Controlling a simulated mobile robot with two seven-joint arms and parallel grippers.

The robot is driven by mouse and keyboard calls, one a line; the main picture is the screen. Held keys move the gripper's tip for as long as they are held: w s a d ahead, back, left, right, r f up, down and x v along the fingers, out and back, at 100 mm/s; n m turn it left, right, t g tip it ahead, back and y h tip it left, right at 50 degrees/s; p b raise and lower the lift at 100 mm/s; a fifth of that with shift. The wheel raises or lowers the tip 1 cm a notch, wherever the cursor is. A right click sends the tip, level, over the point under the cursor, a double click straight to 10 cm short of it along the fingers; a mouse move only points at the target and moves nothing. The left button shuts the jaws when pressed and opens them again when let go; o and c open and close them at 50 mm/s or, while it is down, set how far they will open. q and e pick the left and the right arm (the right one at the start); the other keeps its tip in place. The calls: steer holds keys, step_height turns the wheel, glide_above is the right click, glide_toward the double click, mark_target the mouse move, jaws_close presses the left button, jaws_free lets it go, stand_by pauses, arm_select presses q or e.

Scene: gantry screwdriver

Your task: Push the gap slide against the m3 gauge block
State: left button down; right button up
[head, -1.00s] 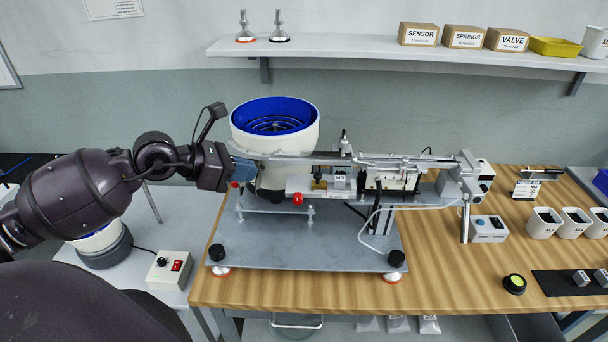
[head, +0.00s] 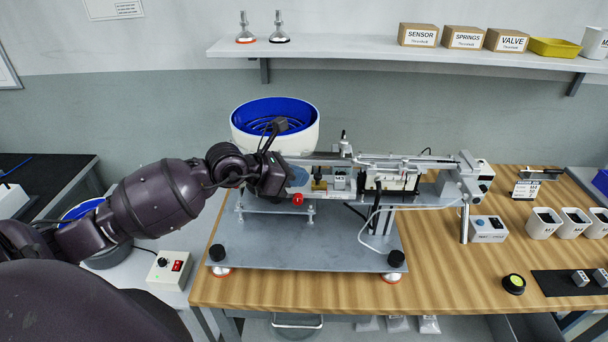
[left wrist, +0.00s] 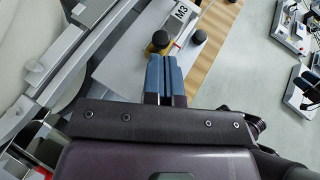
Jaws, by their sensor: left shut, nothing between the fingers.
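The m3 gauge block (head: 340,183) is a small pale block marked M3, on the rail fixture; its label also shows at the top of the left wrist view (left wrist: 183,13). Just left of it in the head view stands a small brass piece with a dark knob (head: 319,183), which looks like the gap slide; it also shows in the left wrist view (left wrist: 160,42). I cannot tell whether it touches the block. My left gripper (head: 300,177) is shut and empty, its blue fingertips (left wrist: 165,60) close beside the brass piece; contact is unclear. My right gripper is not in view.
A white feeder bowl with a blue inside (head: 275,118) stands behind my left wrist. A red knob (head: 298,199) sits below the fingertips. The linear rail (head: 410,160) extends right. The grey base plate (head: 300,245) is largely clear in front.

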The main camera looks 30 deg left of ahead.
mark_target(317, 190)
arm_select(q)
steer(key=shift+w+d+f, duration=0.15)
steer(key=shift+w+d, duration=0.2)
steer(key=shift+w, duration=0.3)
steer(key=shift+w+d, duration=0.35)
steer(key=shift+d, duration=0.25)
steer(key=shift+w+d, duration=0.3)
steer(key=shift+d, duration=0.25)
steer(key=shift+w+d, duration=0.15)
steer(key=shift+d, duration=0.05)
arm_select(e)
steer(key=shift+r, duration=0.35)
arm_select(q)
steer(key=shift+a, duration=0.1)
